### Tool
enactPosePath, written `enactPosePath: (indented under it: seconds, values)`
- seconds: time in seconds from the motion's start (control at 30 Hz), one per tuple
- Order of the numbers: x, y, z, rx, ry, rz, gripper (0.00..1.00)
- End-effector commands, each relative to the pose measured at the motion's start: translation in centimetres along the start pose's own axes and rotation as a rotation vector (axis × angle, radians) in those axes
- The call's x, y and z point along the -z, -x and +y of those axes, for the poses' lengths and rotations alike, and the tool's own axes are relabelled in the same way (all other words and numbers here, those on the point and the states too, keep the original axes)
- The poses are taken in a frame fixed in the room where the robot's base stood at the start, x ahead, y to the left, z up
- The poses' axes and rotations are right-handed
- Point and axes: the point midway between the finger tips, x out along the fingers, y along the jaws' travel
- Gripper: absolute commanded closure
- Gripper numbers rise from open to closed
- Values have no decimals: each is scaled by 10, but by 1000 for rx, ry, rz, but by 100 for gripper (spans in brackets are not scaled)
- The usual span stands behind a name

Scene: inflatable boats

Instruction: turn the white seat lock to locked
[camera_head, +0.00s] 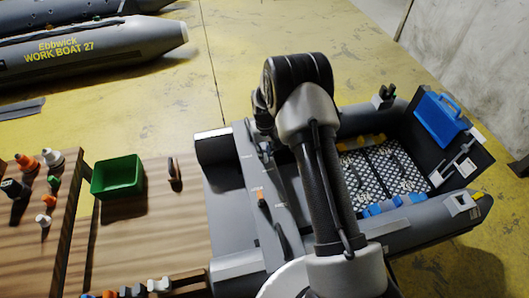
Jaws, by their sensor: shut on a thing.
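The grey seat board (272,217) lies across the near end of a grey inflatable boat. Small pale labels and levers run along it. An orange lever (262,198) is in its middle, and a dark lever (283,242) is nearer the front. My arm reaches over the boat and bends down at its left. My gripper (263,149) is dark, small and partly covered by my arm, low at the far part of the seat board. It is shut at the place of the white seat lock. The lock is hidden there, so its turn position cannot be told.
A green bin (117,177) and a small dark item (174,173) are on the wooden table (150,235) at left. The boat (420,240) holds a checkered floor and a blue case (441,118). Another boat (90,52) lies at top left.

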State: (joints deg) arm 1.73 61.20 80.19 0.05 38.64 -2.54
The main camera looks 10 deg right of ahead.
Motion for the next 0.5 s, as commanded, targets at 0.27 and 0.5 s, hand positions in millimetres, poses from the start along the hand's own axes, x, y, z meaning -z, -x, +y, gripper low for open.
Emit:
enactPosePath:
  seconds: [0.27,0.5]
  values:
    - [0,0,0,-1,5,1,100]
    - [0,0,0,-1,3,1,72]
